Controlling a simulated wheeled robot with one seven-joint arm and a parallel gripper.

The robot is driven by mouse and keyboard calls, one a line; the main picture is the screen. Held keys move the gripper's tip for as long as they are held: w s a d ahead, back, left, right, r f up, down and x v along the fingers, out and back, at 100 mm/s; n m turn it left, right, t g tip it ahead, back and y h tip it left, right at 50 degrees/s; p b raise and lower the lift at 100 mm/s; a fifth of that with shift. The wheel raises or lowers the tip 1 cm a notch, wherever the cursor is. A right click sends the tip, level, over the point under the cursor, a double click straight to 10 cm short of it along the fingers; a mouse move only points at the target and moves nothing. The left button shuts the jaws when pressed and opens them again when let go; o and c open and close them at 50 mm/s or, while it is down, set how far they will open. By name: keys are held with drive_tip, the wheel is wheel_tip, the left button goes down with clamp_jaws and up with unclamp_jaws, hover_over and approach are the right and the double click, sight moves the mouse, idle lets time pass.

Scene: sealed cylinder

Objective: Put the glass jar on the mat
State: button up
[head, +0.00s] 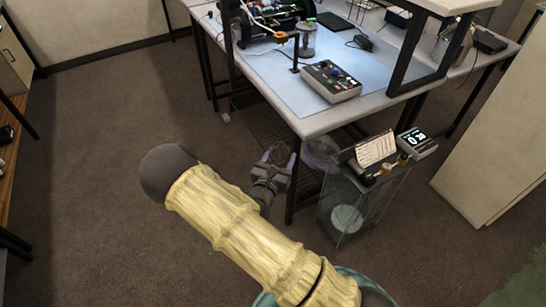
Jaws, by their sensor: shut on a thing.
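My gripper (278,158) is in the middle of the view, low beside the near table corner, over the floor side. A pale blue mat (285,82) covers much of the tabletop, up and to the right of my gripper. A clear jar-like vessel (307,42) stands at the back of the table by the black machine.
A control box with buttons (332,81) sits near the mat's front. A glass-sided cart (345,205) with a paper and digital display stands right of my gripper. The table's edge (330,124) and black frame post (408,62) are close. Open carpet lies left.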

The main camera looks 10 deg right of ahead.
drive_tip(key=s+d+f+n+t+y, duration=0.1)
drive_tip(key=d+f+n+t+y, duration=0.1)
drive_tip(key=d+f+n+y, duration=0.3)
wheel_tip(320, 180, down, 5)
drive_tip(key=d+y, duration=0.1)
drive_tip(key=y, duration=0.2)
drive_tip(key=shift+s+d+r, duration=0.2)
drive_tip(key=shift+s, duration=0.2)
